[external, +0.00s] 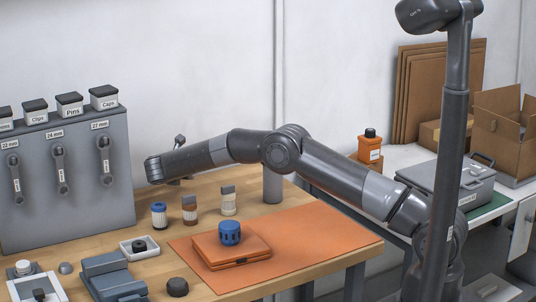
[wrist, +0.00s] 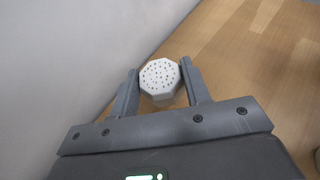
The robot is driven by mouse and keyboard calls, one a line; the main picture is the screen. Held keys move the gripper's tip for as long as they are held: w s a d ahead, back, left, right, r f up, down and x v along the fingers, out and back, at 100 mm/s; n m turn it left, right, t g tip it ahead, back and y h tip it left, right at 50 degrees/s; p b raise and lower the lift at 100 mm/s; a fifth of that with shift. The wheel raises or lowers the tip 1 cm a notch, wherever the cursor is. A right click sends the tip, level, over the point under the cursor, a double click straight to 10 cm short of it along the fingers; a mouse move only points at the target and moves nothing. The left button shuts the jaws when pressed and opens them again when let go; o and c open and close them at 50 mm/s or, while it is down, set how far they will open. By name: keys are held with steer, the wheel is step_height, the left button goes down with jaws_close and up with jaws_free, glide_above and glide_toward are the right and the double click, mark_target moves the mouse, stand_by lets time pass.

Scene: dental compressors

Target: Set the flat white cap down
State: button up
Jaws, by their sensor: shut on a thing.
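The flat white cap (wrist: 160,75) is a pale octagonal disc with several small dark holes on its face. In the wrist view my gripper (wrist: 159,82) is shut on it, with one finger against each side. The wooden bench top lies beyond and to the right of the cap, and a pale wall lies to the left. In the external view the end of my arm (external: 160,168) is over the back left of the bench, near the grey panel. The cap and fingertips cannot be made out there.
The grey tool panel (external: 65,180) stands left. Several small jars, including a blue-topped one (external: 159,216), stand in front of my arm. An orange case (external: 231,250) with a blue knob (external: 229,232) lies on an orange mat (external: 335,236). Bare wood (wrist: 225,65) shows right of the cap.

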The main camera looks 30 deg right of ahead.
mark_target(184, 191)
steer(key=shift+a+f, duration=0.15)
steer(key=shift+f, duration=1.85)
steer(key=shift+f, duration=0.15)
steer(key=o, duration=1.1)
steer(key=shift+c, duration=0.2)
steer(key=shift+s+a+r, duration=0.15)
steer(key=shift+a+r, duration=0.05)
steer(key=shift+r, duration=0.05)
steer(key=v, duration=1.1)
steer(key=shift+s+a, duration=0.15)
steer(key=shift+s, duration=0.05)
